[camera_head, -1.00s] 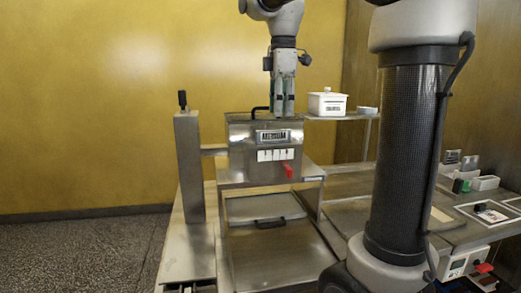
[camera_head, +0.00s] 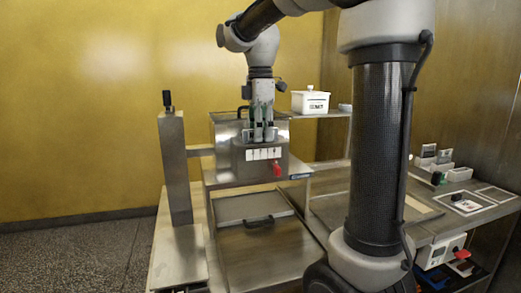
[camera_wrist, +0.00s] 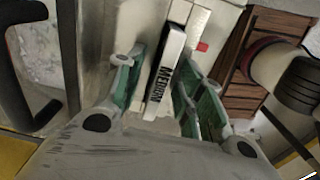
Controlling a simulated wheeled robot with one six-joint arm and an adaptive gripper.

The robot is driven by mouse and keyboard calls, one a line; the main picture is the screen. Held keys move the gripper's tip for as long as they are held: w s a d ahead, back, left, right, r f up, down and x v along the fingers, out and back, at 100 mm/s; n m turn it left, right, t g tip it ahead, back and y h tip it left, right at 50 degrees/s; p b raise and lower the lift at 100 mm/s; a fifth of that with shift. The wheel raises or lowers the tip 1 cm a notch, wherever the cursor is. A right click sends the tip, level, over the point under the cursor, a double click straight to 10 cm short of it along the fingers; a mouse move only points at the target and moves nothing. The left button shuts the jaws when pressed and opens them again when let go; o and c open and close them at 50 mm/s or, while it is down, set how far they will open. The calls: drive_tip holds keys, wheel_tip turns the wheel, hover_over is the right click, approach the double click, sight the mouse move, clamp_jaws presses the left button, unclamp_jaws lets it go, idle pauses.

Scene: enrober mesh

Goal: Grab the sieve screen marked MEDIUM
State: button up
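The sieve screen marked MEDIUM (camera_wrist: 163,80) shows in the wrist view as a pale plate end with black lettering, standing at the metal housing. My gripper (camera_wrist: 165,66) is open, with one green-padded finger on each side of this end. A gap shows on both sides, and nothing is clamped. In the head view my gripper (camera_head: 264,137) is at the upper front of the steel housing (camera_head: 222,160) and hides most of the screen's label.
A white box (camera_head: 310,103) stands on the shelf behind right. A bench with small items (camera_head: 466,204) lies at right.

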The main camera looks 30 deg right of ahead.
drive_tip(key=shift+c, duration=0.5)
clamp_jaws()
